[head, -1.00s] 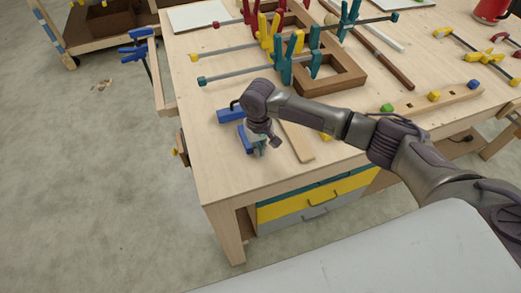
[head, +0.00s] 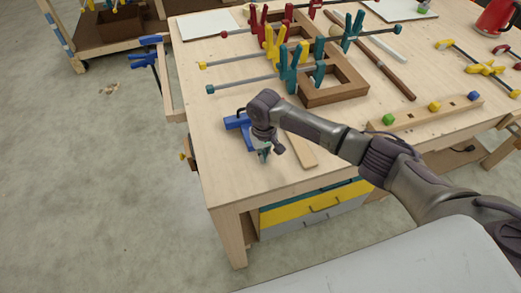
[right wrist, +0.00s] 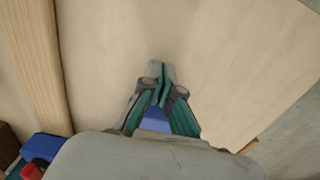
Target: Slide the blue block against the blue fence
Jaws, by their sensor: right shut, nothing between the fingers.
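The blue fence (head: 234,121) lies on the workbench near its front left corner. The blue block (head: 247,138) is just in front of it, partly hidden by my right arm. The two look very close; I cannot tell whether they touch along their full length. My right gripper (head: 263,155) points down at the near side of the block, shut and empty. In the right wrist view its closed fingertips (right wrist: 160,72) are over bare wood, and a blue patch (right wrist: 155,120) shows between the fingers. My left gripper is not in view.
A flat wooden strip (head: 301,150) lies right of my gripper. A brown frame with clamps (head: 335,90) stands behind. A wooden rail with coloured knobs (head: 430,114) lies at the right. The bench's front left corner is clear.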

